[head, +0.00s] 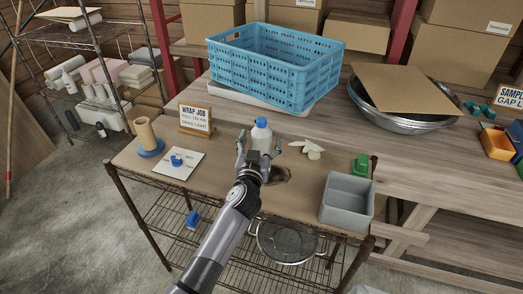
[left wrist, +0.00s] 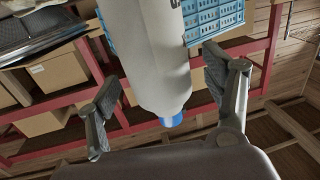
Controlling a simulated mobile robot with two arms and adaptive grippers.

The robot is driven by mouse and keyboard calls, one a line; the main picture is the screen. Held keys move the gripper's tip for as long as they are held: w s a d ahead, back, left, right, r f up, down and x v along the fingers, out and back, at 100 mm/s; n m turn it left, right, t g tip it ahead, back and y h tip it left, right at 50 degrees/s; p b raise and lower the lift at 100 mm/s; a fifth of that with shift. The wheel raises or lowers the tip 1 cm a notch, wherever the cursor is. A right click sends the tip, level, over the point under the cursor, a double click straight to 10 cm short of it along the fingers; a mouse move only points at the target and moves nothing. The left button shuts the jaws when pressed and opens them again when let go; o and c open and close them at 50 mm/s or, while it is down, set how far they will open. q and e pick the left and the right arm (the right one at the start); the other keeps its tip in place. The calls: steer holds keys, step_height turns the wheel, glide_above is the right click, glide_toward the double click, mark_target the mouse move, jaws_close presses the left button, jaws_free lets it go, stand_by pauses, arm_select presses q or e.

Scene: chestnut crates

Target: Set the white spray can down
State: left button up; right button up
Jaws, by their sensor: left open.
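The white spray can (head: 261,138) with a blue cap is upright over the brown top of the wire cart (head: 225,182). Its base is hidden behind my gripper, so contact with the surface does not show. My left gripper (head: 259,143) is open, with one finger on each side of the can. In the left wrist view the can (left wrist: 160,60) appears with its cap downward, between the spread fingers of the gripper (left wrist: 162,88), with a gap on both sides. My right gripper is not in view.
A white spray trigger (head: 313,149) lies right of the can. A grey bin (head: 347,201) and green item (head: 361,165) are farther right. A blue crate (head: 270,72) is behind.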

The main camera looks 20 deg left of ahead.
arm_select(q)
steer(key=shift+w, duration=0.85)
steer(key=shift+s, duration=0.1)
steer(key=shift+c, duration=0.3)
steer(key=c, duration=1.5)
steer(key=shift+r, duration=0.1)
steer(key=shift+c, duration=0.9)
steer(key=shift+r, duration=0.1)
